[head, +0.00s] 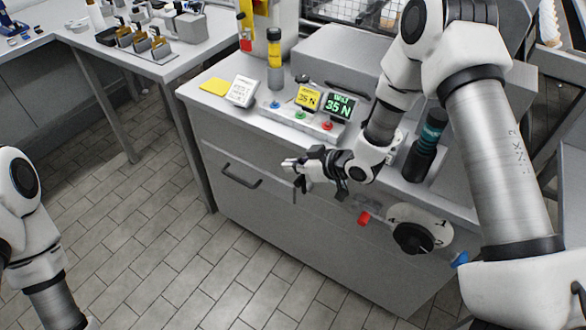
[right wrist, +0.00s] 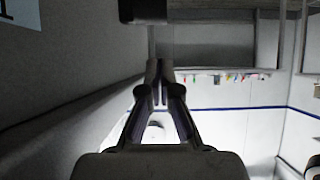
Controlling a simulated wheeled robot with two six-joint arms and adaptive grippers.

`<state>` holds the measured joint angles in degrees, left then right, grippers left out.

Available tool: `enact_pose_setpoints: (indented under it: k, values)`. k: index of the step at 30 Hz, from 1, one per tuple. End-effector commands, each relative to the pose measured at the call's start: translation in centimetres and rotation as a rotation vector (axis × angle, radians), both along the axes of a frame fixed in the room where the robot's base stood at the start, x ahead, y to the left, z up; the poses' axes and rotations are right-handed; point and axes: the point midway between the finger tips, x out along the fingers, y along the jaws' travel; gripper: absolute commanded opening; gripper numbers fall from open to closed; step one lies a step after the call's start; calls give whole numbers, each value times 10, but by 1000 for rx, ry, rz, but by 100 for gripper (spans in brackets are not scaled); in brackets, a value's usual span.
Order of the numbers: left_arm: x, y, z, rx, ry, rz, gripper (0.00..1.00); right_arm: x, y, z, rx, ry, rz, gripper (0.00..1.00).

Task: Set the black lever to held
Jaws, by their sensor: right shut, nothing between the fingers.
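A black rotary handle (head: 412,237) sits on a round white plate with marks, on the front of the grey cabinet (head: 250,215). A small black knob (head: 303,79) shows behind the button panel on the cabinet top. I cannot tell which of these is the black lever, and I read no "held" label. My right gripper (head: 289,165) is shut and empty in front of the cabinet's upper front edge, left of the rotary handle and apart from it. Its closed fingers also show in the right wrist view (right wrist: 158,75). My left arm enters at the left edge; its gripper is out of view.
A red handle (head: 363,218) and a blue handle (head: 460,258) flank the white plate. A side table (head: 105,45) is at left. The tiled floor is clear.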

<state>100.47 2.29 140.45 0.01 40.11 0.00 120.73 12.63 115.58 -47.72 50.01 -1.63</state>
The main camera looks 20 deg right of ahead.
Motion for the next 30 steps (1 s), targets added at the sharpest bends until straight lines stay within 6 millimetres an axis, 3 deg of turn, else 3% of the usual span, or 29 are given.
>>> enact_pose_setpoints:
  k: [6,11,19,22,23,26,30]
  values:
    - [-1,0,1,0,3,0,0,-42,-34,32,11,-2,-8,0]
    - [-1,0,3,0,2,0,0,-56,-45,42,8,-4,-6,0]
    - [-1,0,4,0,2,0,0,-61,-46,41,4,4,-2,0]
    - [-1,0,15,0,3,0,0,-76,-38,21,-17,70,25,0]
    - [-1,0,19,0,3,0,0,-86,-33,11,-30,105,44,0]
    - [-1,0,36,0,2,0,0,-139,-12,-35,-80,294,72,0]
    - [-1,0,58,0,2,0,0,-247,-5,-94,-181,672,-76,0]
